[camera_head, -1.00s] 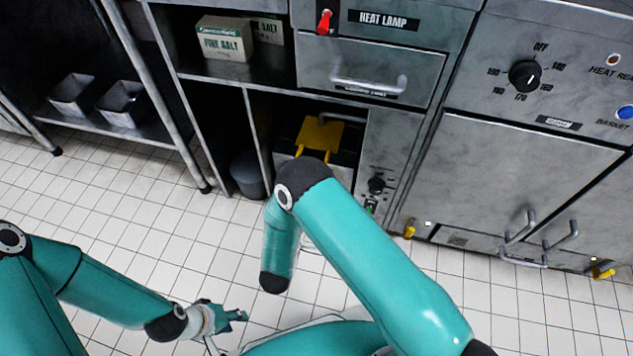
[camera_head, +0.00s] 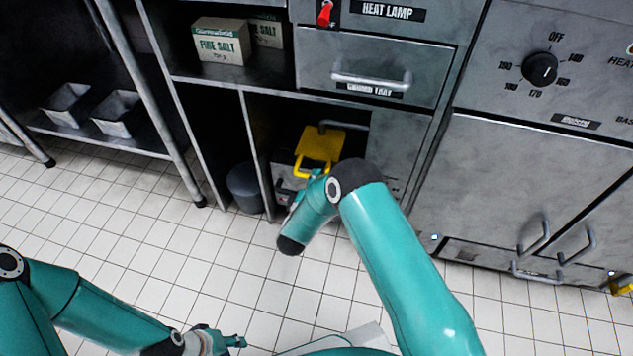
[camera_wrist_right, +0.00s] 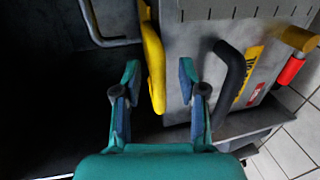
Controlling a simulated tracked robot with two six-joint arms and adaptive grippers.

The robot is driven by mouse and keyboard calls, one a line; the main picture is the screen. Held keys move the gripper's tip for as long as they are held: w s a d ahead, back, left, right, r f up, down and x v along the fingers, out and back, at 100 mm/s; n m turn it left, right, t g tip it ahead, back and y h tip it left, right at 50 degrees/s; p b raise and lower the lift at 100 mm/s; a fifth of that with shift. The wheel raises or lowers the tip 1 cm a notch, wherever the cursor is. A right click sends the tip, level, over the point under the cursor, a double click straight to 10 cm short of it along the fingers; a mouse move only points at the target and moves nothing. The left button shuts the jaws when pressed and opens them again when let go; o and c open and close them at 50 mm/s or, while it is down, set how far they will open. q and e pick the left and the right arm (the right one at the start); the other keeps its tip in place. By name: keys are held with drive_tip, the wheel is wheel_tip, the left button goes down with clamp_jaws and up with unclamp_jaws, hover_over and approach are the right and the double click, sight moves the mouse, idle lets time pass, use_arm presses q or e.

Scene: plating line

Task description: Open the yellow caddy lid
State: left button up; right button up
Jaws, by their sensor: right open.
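The yellow caddy lid (camera_head: 320,145), with a loop handle (camera_head: 301,170) at its front, sits on the grey caddy (camera_head: 285,168) inside the low open bay. The lid looks shut. In the right wrist view a yellow bar of the lid (camera_wrist_right: 154,62) stands between my right gripper's (camera_wrist_right: 159,71) two spread fingertips, with space on the right side. Whether a finger touches it I cannot tell. In the head view my right arm hides part of the caddy front and most of that gripper. My left gripper (camera_head: 226,342) is low at the left, over the floor, away from the caddy.
A black curved handle (camera_wrist_right: 232,80) and a red-tipped part (camera_wrist_right: 290,70) are right of my fingers. A drawer handle (camera_head: 370,80) is above the bay. A dark bin (camera_head: 244,187) stands left of it. The tiled floor in front is clear.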

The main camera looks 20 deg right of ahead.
drive_tip(key=shift+x, duration=1)
clamp_jaws()
